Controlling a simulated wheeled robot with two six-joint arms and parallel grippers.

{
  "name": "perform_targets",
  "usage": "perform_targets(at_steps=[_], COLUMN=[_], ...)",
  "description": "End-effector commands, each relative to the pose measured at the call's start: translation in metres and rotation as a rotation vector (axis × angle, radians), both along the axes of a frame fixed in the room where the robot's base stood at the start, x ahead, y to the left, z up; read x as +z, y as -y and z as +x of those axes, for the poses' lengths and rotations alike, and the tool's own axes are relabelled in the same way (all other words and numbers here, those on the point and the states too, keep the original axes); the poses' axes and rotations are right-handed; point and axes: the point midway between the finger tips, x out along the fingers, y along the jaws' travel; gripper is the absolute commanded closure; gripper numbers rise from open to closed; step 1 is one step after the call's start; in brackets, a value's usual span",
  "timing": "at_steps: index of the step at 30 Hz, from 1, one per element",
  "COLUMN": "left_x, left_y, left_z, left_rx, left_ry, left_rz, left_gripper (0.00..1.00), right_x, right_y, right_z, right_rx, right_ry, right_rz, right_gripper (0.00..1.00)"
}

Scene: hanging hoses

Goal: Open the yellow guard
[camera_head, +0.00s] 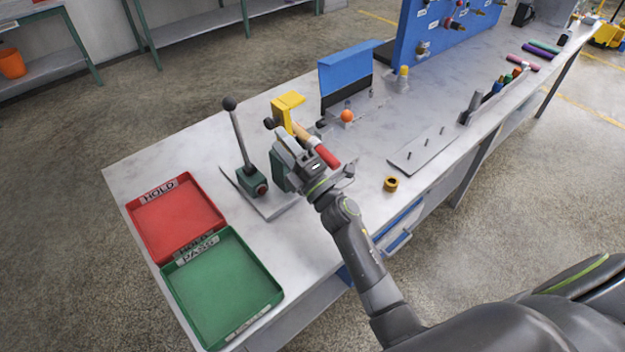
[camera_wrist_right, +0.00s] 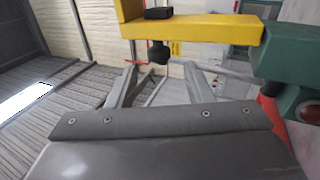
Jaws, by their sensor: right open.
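The yellow guard (camera_head: 287,103) stands above the green machine body (camera_head: 279,174) at the middle left of the bench. A black knob (camera_head: 269,123) is at its left side. In the right wrist view the yellow guard (camera_wrist_right: 200,34) crosses the top, with its black knob (camera_wrist_right: 158,52) hanging below the bar. My right gripper (camera_head: 288,146) is open, just below the guard in the head view. In the wrist view its two fingers (camera_wrist_right: 160,84) are spread, with the knob above the gap between them. I cannot tell whether they touch it. My left gripper is not in view.
A black-knobbed lever (camera_head: 238,136) stands left of the guard. A red tray (camera_head: 178,222) and a green tray (camera_head: 222,285) lie at the near left. A blue flap (camera_head: 346,67) and an orange ball (camera_head: 347,115) are behind. A red handle (camera_head: 327,157) lies close beside my right gripper.

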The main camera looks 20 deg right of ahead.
Motion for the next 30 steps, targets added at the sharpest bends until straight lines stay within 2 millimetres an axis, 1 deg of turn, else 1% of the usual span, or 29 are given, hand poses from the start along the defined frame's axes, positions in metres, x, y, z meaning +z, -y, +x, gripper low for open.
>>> perform_targets(at_steps=[1,9,12,15,21,30], left_x=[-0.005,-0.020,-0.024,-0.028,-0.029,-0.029], left_y=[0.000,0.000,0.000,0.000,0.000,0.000], left_z=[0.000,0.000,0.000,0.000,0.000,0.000], left_rx=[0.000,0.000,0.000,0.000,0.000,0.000], left_ry=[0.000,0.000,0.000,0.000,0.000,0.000], left_rz=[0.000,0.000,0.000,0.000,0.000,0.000], left_gripper=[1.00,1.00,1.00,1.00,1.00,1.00], right_x=[-0.009,-0.032,-0.038,-0.042,-0.044,-0.043], right_y=[0.005,0.025,0.031,0.035,0.038,0.038], right_z=[-0.012,-0.064,-0.079,-0.089,-0.098,-0.098], right_rx=[-0.001,-0.001,-0.001,0.000,0.000,0.000], right_ry=[-0.002,-0.002,-0.002,-0.001,0.000,0.000], right_rz=[-0.001,-0.001,0.000,0.000,0.000,0.000], right_gripper=[0.53,0.53,0.53,0.53,0.53,0.53])
